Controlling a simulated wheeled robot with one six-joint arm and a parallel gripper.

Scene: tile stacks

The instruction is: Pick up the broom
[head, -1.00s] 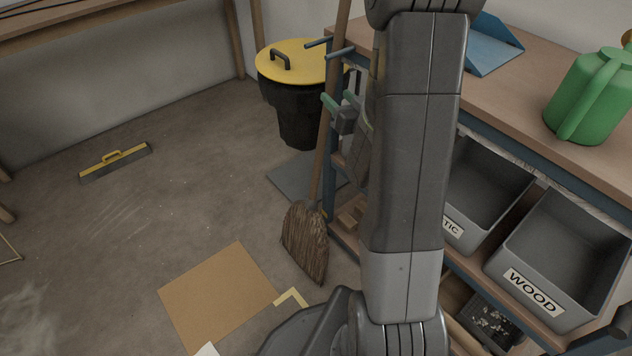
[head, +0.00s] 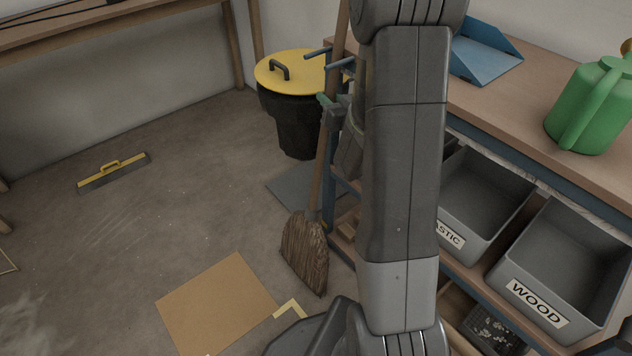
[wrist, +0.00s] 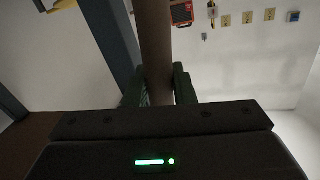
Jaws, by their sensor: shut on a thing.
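The broom has a long brown wooden handle (head: 321,170) and a wide brown bristle head (head: 304,253). It stands upright with a slight lean beside the workbench, its bristles down at the floor. My gripper (head: 329,104) is shut on the handle partway up, above the bristles. In the wrist view, the handle (wrist: 156,45) passes between the green fingertips of my gripper (wrist: 158,88). My arm covers part of the bench behind it, and the handle's top is out of the head view.
Blue hooks (head: 330,58) on the bench end sit close to the handle. A black bin with a yellow lid (head: 300,68) stands behind. Grey crates (head: 545,320) are under the bench on the right. Cardboard (head: 215,300) lies on the floor; the left floor is mostly clear.

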